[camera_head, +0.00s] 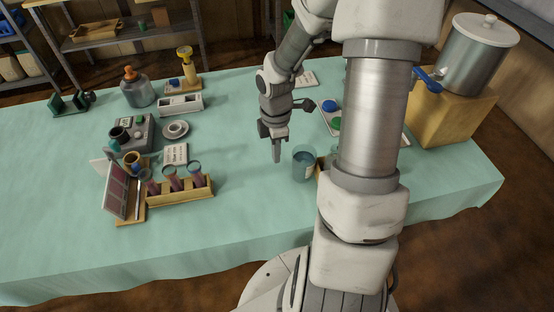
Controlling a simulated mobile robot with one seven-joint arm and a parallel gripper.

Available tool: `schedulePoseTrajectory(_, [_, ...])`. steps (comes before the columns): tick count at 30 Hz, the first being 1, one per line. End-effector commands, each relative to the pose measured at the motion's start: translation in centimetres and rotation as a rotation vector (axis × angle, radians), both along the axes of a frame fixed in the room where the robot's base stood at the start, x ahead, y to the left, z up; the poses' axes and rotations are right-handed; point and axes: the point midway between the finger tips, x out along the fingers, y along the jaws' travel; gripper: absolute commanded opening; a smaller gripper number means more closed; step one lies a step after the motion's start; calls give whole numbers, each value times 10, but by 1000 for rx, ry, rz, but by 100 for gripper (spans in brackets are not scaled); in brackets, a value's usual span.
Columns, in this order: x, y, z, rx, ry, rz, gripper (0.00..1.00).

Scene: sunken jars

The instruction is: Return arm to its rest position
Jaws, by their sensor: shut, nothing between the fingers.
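My gripper (276,155) points down above the middle of the table, with its fingers together and nothing held. It is left of the blue-grey glass jar (303,164) and apart from it in the picture. My arm comes up from the lower right and bends over the table, hiding part of the right side. The table (60,195) is covered with a pale green cloth.
A wooden rack (182,195) with several red-filled tubes stands left of my gripper. A grey bottle (137,90) and a yellow stand (184,62) are at the back left. A metal pot (474,60) sits on a wooden block (452,115) at right. The front left of the table is clear.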

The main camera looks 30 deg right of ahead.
Motion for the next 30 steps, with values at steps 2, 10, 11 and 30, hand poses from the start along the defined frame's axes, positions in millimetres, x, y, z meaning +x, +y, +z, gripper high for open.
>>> schedulePoseTrajectory(2, [0, 0, 8, 0, 0, -1, 0])
schedulePoseTrajectory(10, [0, 0, 11, 1, 1, 1, 0])
schedulePoseTrajectory(11, [0, 0, 11, 1, 1, 1, 0])
schedulePoseTrajectory(30, [-3, 44, 77, -70, -71, -81, 0])
